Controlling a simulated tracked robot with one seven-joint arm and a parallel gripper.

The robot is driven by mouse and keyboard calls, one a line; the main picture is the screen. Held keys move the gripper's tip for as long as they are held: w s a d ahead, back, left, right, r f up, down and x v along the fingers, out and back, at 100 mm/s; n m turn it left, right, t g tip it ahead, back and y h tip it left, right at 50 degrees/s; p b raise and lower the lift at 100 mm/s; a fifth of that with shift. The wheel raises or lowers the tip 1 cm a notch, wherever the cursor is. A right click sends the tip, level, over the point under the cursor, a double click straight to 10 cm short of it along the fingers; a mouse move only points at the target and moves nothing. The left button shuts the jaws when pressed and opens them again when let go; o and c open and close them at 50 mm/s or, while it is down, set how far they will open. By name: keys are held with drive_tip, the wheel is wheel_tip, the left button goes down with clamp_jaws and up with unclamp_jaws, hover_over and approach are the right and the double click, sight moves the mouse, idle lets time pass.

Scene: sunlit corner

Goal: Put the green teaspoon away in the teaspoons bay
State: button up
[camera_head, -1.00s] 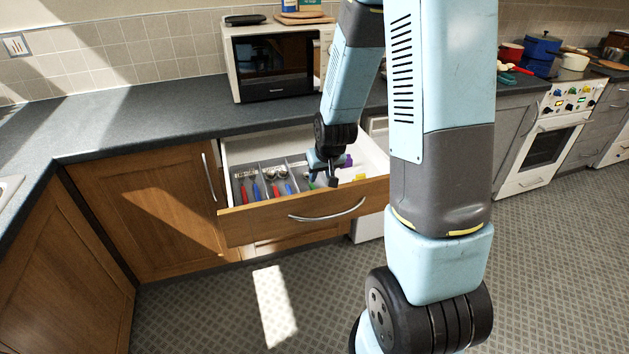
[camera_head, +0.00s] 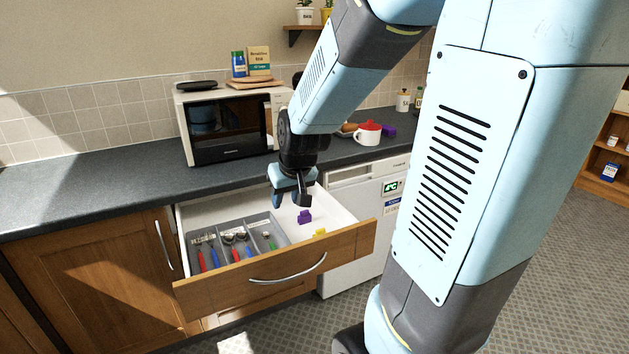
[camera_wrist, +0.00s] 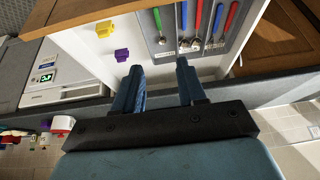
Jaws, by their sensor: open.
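The green teaspoon (camera_head: 272,243) lies in the right-hand bay of the grey cutlery tray (camera_head: 283,241), inside the open drawer. In the wrist view the green teaspoon (camera_wrist: 157,19) lies in the leftmost bay, with its bowl towards me. I cannot read a label on that bay. My gripper (camera_head: 291,202) is open and empty above the back of the drawer, apart from the spoon. In the wrist view both fingers of my gripper (camera_wrist: 159,67) are spread with nothing between them.
The other bays hold red- and blue-handled cutlery (camera_head: 235,250). A purple block (camera_head: 304,216) and a yellow block (camera_head: 320,232) lie in the drawer right of the tray. The microwave (camera_head: 228,125) stands on the worktop behind. The drawer front (camera_head: 220,292) sticks out.

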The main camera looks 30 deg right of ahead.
drive_tip(key=s+a+r, duration=0.1)
drive_tip(key=s+r, duration=1.1)
drive_tip(key=s, duration=0.4)
drive_tip(key=shift+s+r, duration=0.3)
drive_tip(key=shift+s, duration=0.1)
drive_tip(key=shift+a, duration=0.1)
